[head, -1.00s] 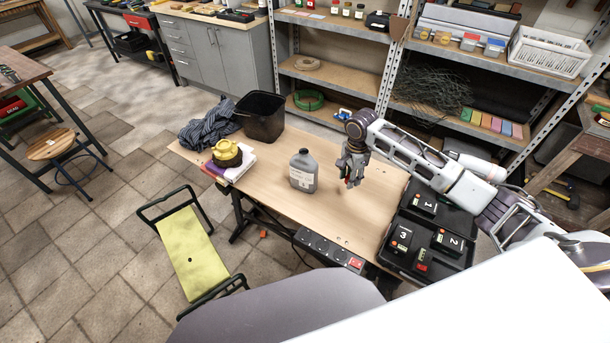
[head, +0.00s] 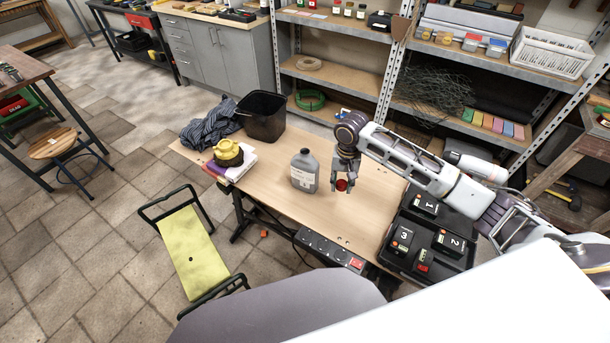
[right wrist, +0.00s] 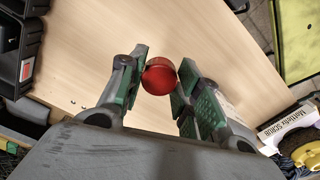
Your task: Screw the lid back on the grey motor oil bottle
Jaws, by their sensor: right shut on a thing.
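The grey motor oil bottle (head: 304,171) stands upright on the wooden workbench (head: 270,205), with a pale label on its front. My right gripper (head: 341,187) is just to the right of the bottle, pointing down and apart from it. It is shut on a small red lid (head: 342,185), which is held above the bench. In the right wrist view the red lid (right wrist: 159,76) sits between the green-padded fingertips. My left gripper is not in view.
A black bin (head: 262,118), a grey cloth (head: 208,125) and a yellow object (head: 228,152) on a small stack are on the bench's left. A black case with numbered units (head: 430,232) lies at the right. The bench front is clear.

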